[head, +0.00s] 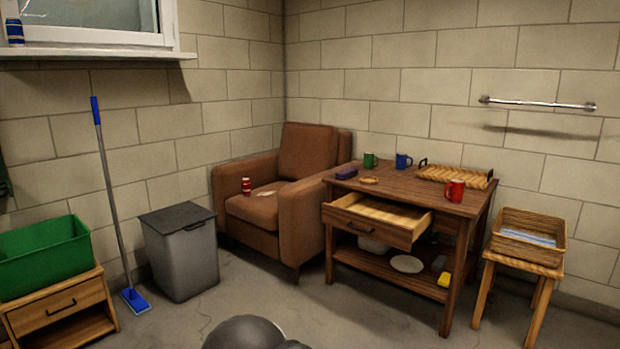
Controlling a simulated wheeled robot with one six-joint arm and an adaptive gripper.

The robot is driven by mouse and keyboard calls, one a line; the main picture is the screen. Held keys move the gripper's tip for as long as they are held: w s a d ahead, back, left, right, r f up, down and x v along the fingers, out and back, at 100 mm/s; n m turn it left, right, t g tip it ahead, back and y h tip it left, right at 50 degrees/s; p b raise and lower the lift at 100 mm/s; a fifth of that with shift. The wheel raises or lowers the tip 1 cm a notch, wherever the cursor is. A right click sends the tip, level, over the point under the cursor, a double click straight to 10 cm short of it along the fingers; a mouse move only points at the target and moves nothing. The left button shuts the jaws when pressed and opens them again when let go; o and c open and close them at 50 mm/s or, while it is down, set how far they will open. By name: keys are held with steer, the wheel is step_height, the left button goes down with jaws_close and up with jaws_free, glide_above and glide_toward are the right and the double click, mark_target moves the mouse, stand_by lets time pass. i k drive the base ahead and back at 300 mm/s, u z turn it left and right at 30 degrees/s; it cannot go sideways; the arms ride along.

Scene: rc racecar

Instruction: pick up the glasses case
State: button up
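A small dark purple-blue oblong item (347,172), which looks like the glasses case, lies on the left back part of the wooden table (420,190). It is small in the view, and nothing covers it. A round tan item (369,180) lies just to its right, and a green mug (370,160) stands behind it. My gripper is not in view. Only a dark grey rounded part of my own body shows at the bottom edge, well short of the table.
The table's drawer (395,208) is pulled out at the front. A blue mug (403,161), woven tray (455,174) and red mug (455,191) share the tabletop. A brown armchair (258,209) stands close left, and a stool with a basket (507,238) right. The floor in front is clear.

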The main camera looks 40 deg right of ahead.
mark_target(347, 173)
steer(key=z, duration=0.15)
steer(key=i, duration=1.25)
steer(key=z, duration=0.6)
steer(key=i, duration=1.6)
steer(key=z, duration=1.65)
steer(key=i, duration=0.9)
steer(key=z, duration=0.9)
